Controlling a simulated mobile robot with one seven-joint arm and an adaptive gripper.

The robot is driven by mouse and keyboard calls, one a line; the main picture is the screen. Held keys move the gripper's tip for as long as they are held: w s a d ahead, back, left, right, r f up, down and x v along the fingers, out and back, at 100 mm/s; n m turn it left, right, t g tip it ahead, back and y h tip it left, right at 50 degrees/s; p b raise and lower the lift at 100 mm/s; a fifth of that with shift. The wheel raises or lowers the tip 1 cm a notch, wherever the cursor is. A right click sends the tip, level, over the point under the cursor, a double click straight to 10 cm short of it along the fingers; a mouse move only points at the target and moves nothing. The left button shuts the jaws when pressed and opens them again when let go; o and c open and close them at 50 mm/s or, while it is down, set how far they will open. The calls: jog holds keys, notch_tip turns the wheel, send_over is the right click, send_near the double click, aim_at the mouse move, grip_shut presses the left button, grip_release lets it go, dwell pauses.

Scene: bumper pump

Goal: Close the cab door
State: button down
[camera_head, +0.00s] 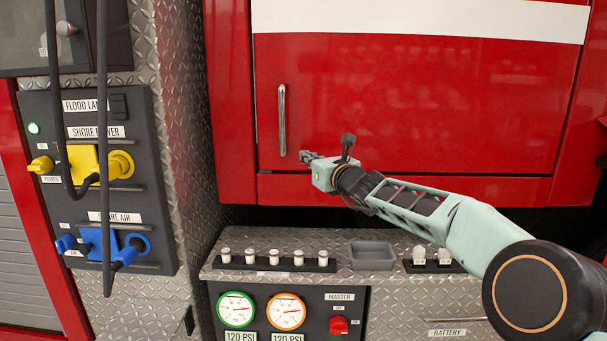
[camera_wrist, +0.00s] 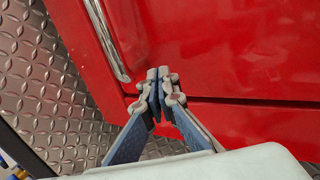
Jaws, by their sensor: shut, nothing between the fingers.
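The red cab door (camera_head: 420,110) fills the upper right of the head view, with a white stripe along its top. It sits nearly flush with the red frame around it, and I cannot tell whether it is fully closed. A vertical chrome handle (camera_head: 282,120) is on its left side. My gripper (camera_head: 307,156) is in front of the door's lower left part, right of and below the handle. In the wrist view my gripper (camera_wrist: 159,88) is shut and empty, close to the red door (camera_wrist: 220,50), with the handle (camera_wrist: 108,38) to its upper left. Contact cannot be told.
Below the door is a metal ledge (camera_head: 215,262) with several small switches, a grey tray (camera_head: 372,256) and gauges underneath. At the left, a dark panel (camera_head: 150,200) carries yellow and blue plugs with hanging cables (camera_head: 103,150). Diamond plate metal lies between panel and door.

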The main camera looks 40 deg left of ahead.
jog(key=s+d+b, duration=0.5)
jog(key=s+d, duration=0.1)
jog(key=s, duration=0.1)
jog(key=shift+s+d+f, duration=0.15)
jog(key=shift+s, duration=0.2)
